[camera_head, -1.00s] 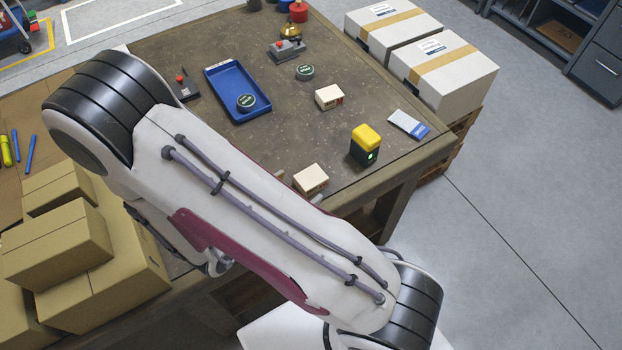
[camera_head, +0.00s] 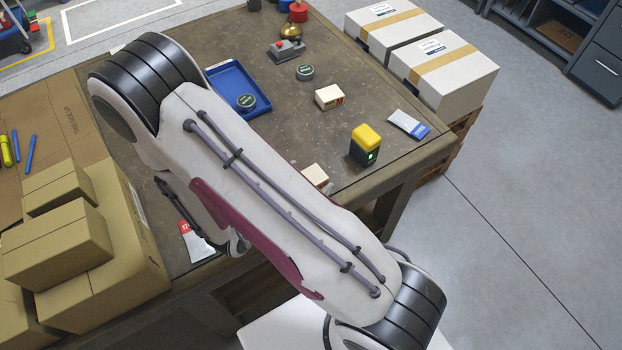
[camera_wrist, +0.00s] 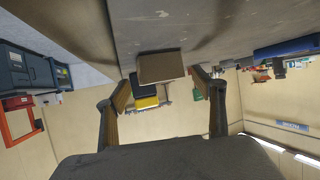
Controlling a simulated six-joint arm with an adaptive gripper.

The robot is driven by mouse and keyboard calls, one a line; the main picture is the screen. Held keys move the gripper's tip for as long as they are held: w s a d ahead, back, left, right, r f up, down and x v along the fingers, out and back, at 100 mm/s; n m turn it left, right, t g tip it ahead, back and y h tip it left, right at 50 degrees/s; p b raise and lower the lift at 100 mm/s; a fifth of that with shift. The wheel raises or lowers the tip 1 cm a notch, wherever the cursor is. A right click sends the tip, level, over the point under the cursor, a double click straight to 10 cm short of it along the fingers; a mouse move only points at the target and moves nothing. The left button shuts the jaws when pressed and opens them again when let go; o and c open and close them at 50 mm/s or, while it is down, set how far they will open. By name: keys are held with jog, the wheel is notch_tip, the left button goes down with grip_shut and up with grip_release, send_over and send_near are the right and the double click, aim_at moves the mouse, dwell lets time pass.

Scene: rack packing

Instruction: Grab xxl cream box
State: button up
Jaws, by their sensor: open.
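Two small cream boxes are on the table in the head view. One cream box (camera_head: 329,97) stands in the open. A nearer cream box (camera_head: 315,175) is partly hidden behind my arm. In the wrist view, which looks upside down, a box (camera_wrist: 161,66) sits on the table ahead of my fingers; it looks brownish in shadow and seems to be the nearer one. I cannot read a size on either box. My gripper (camera_wrist: 161,84) is open, its fingers spread to either side of the box's line, with no visible grip.
A black device with a yellow top (camera_head: 365,145) stands just beyond the nearer box. A white-blue packet (camera_head: 408,124), a blue tray (camera_head: 238,82) and a green-lidded tin (camera_head: 305,72) lie around. Brown cartons (camera_head: 60,245) fill the left side. The table's right edge is close.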

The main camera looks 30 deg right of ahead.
dwell(0.3)
jog(key=c, duration=1.5)
jog(key=shift+c, duration=0.2)
jog(key=shift+r, duration=0.2)
notch_tip(320, 180, up, 10)
jog(key=shift+f, duration=0.2)
